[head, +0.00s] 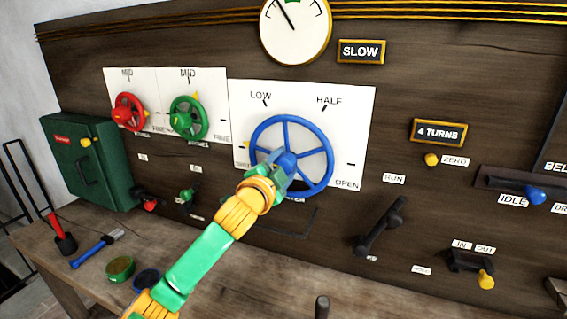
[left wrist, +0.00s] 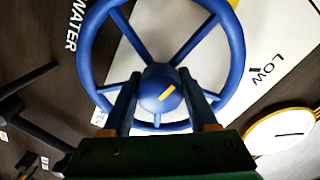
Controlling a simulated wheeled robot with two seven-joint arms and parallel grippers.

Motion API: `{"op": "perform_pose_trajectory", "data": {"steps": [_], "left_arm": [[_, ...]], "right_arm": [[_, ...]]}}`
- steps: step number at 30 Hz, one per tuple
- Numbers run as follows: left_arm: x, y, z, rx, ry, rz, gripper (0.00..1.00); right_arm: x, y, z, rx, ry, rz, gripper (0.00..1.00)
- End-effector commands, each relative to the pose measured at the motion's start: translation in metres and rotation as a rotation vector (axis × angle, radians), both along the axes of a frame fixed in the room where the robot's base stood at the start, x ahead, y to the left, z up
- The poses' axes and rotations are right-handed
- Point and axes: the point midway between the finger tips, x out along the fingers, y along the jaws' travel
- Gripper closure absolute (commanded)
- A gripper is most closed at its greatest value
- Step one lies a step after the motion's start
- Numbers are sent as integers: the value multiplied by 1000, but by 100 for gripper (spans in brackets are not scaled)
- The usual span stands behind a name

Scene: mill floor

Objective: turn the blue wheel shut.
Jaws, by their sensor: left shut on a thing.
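The blue wheel (head: 326,134) is mounted on a white panel (head: 362,120) marked LOW, HALF and OPEN. A yellow pointer (head: 246,144) shows at the wheel's left edge, below and left of LOW. My left gripper (head: 284,168) is shut on the wheel's hub. In the left wrist view the two fingers (left wrist: 163,92) lie on either side of the blue hub (left wrist: 160,86), which bears a yellow mark. The label below the wheel is partly hidden. My right gripper is not in view.
Smaller red (head: 128,113) and green (head: 188,118) wheels are left of the blue one. A black lever (head: 380,227) stands out at lower right. A round gauge (head: 295,28) is above. Brushes and small tins lie on the bench (head: 40,245) at left.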

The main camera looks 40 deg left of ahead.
Motion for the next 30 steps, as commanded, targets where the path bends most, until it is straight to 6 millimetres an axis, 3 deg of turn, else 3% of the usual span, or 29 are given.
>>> {"op": "perform_pose_trajectory", "data": {"steps": [12,29,30], "left_arm": [[0,0,2,-167,-46,0,96],[0,0,3,-191,-55,-1,96],[0,0,3,-191,-55,-1,33]], "right_arm": [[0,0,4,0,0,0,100],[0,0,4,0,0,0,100],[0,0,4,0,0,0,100]]}}
